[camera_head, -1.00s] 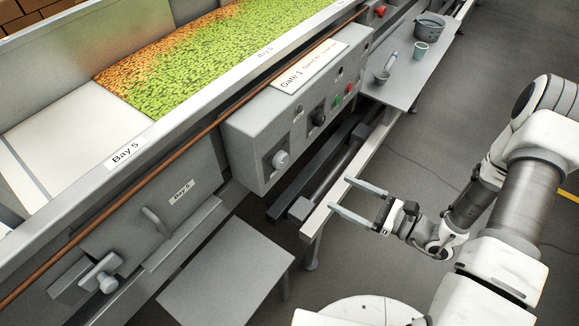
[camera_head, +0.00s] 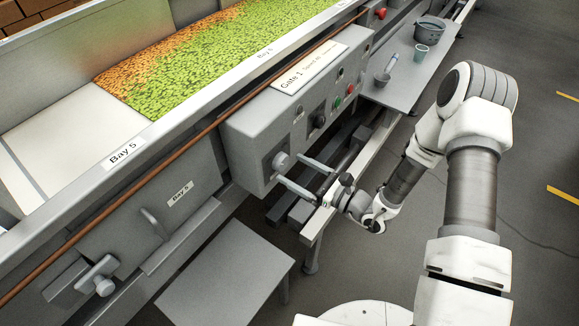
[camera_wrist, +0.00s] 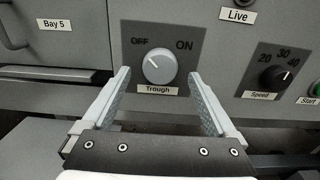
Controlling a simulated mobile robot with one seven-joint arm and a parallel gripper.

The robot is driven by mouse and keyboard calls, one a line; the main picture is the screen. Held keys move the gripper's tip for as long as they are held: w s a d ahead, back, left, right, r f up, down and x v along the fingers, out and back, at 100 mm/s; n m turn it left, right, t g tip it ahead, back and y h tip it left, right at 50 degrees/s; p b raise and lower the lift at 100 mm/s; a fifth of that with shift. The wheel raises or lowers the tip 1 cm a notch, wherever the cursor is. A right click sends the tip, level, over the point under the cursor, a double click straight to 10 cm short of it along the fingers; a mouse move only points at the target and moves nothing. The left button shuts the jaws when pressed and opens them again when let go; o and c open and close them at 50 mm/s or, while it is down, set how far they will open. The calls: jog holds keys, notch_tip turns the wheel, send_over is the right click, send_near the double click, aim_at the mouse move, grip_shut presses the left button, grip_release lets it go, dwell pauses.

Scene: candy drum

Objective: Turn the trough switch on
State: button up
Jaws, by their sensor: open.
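The trough switch (camera_wrist: 159,66) is a round light-grey knob on a dark plate marked OFF on the left and ON on the right, above a "Trough" label. Its white mark points up and left, toward OFF. The knob also shows in the head view (camera_head: 281,161) at the near lower corner of the grey control box (camera_head: 255,135). My gripper (camera_head: 291,172) is open and empty, its two fingers pointing at the box close to the knob. In the wrist view my gripper's fingertips (camera_wrist: 158,75) lie left and right of the knob in the picture; contact cannot be told.
A black speed dial (camera_wrist: 274,77) and a green Start button (camera_wrist: 315,89) sit to the right of the switch. A "Live" label (camera_wrist: 238,15) is above. A grey low table (camera_head: 225,275) stands below. A copper pipe (camera_head: 170,173) runs above the box.

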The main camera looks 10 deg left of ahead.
jog(key=shift+x, duration=1.15)
jog(key=c, duration=1.4)
